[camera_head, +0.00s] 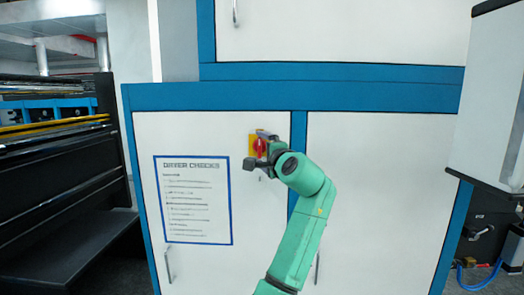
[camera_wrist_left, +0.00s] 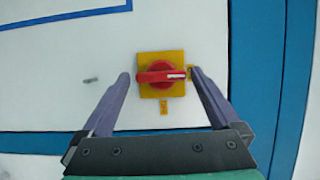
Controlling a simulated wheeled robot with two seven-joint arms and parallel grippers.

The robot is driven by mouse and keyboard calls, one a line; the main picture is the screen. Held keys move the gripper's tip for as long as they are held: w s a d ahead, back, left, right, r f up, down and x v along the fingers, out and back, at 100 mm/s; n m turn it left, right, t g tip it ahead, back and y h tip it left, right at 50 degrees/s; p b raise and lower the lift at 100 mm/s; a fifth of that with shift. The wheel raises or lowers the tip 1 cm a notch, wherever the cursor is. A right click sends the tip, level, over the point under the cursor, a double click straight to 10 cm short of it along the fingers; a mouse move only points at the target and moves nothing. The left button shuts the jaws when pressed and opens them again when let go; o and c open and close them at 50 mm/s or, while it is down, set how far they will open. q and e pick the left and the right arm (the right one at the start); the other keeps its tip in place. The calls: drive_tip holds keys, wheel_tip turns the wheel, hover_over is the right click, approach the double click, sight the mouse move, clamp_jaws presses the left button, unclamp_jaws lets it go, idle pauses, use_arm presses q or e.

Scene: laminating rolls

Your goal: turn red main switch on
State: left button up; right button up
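The red main switch (camera_head: 259,146) sits on a yellow square plate on the white cabinet door, right of a notice. In the left wrist view, its red handle (camera_wrist_left: 160,76) lies horizontal, with a white mark at its right end. In the head view the handle looks upright. My left gripper (camera_wrist_left: 159,73) is open. Its two fingers stand at either end of the handle, and I see no clear contact. In the head view, my left gripper (camera_head: 259,148) partly covers the plate. My right gripper is not in view.
A blue-framed notice (camera_head: 193,200) is on the same door. Door handles (camera_head: 168,264) sit lower down. A black machine (camera_head: 60,185) stands at the left, and a white panel (camera_head: 490,100) juts in at the right. A small yellow label (camera_wrist_left: 163,108) is beside the switch plate.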

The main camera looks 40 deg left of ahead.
use_arm(q)
drive_tip(key=shift+d, duration=0.1)
drive_tip(key=shift+s+d+f+b, duration=0.1)
drive_tip(key=shift+s+d+b, duration=0.1)
drive_tip(key=shift+d+b, duration=0.15)
drive_tip(key=b+v, duration=0.4)
drive_tip(key=v, duration=0.9)
drive_tip(key=shift+s+d+b, duration=0.15)
drive_tip(key=shift+d+b, duration=0.1)
drive_tip(key=shift+b, duration=0.05)
